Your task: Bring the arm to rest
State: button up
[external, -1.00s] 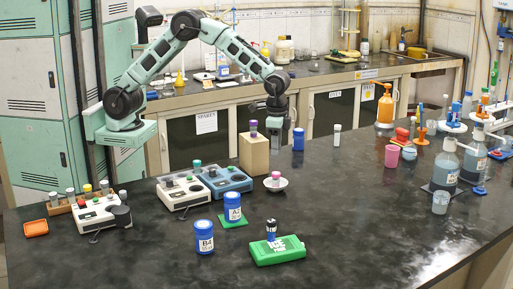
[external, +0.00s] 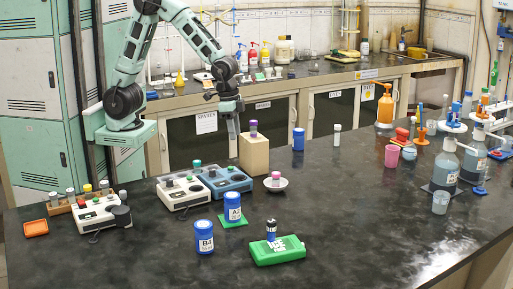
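My gripper (external: 232,126) hangs at the end of my folded arm, fingers pointing down. It is just left of the tan block (external: 254,160) that bears a purple-capped vial (external: 253,129). It is small in the picture and I cannot tell whether its fingers are open or shut. I see nothing hanging from it. My arm rises from its mount at the left, and its upper part is cut off by the top edge of the picture.
Below my gripper are a blue device (external: 225,182) and a white device (external: 183,194). Blue jars, a green box (external: 277,251) and a dish (external: 276,185) stand nearer. Bottles (external: 446,163) crowd the right. The dark bench is clear at centre right.

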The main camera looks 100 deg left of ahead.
jog(key=s+a+t, duration=0.1)
jog(key=s, duration=1.1)
jog(key=s+a+r+n+g, duration=0.1)
jog(key=s+a+n, duration=0.2)
jog(key=s+a, duration=0.3)
jog(key=s+a+n+g, duration=0.1)
jog(key=s+a+n, duration=0.3)
jog(key=a, duration=0.7)
jog(key=s, duration=0.2)
jog(key=shift+s+a+r+n+g+y, duration=0.3)
jog(key=shift+s+a+r, duration=0.05)
jog(key=shift+s, duration=0.05)
